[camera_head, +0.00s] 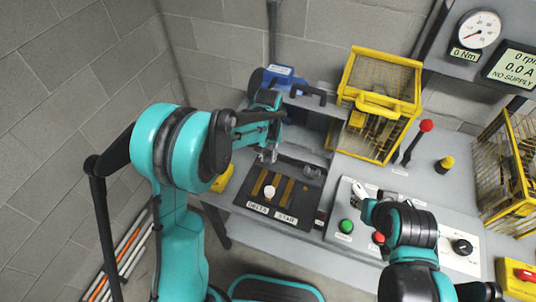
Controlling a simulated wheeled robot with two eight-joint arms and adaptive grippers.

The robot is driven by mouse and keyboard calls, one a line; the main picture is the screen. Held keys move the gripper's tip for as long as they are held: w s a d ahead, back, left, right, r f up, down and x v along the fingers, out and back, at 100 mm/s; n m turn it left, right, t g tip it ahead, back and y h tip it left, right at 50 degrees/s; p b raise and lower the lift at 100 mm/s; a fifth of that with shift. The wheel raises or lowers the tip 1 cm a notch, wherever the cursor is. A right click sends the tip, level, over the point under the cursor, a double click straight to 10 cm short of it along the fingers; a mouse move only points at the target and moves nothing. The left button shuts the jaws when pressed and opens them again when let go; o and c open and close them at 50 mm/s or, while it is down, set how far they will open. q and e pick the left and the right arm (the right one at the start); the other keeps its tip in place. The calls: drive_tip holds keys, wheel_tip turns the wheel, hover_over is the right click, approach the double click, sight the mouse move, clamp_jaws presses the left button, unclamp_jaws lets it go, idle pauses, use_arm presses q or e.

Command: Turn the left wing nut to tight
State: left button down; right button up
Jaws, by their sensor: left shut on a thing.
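My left gripper (267,156) reaches down at the back edge of a dark terminal board (242,193). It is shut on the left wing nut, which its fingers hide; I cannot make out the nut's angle. The board carries brass strips, a round white piece (269,191) and the labels DELTA (258,208) and STAR (286,218). A grey metal part (300,166) lies to the right of the gripper. My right gripper (364,197) is near the control panel, small and partly hidden by its own arm; its opening is unclear.
A red-knobbed lever (426,125), a green button (346,226) and a black dial (462,247) are to the right. The gauge (480,29) reads 0 Nm; the display (512,65) reads NO SUPPLY.

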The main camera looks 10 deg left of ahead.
sight(268, 155)
use_arm(q)
drive_tip(key=m, duration=0.4)
drive_tip(key=shift+m, duration=0.3)
drive_tip(key=m, duration=0.4)
drive_tip(key=shift+m, duration=0.3)
drive_tip(key=c, duration=1.4)
unclamp_jaws()
drive_tip(key=shift+o, duration=0.2)
wheel_tip(268, 155, up, 12)
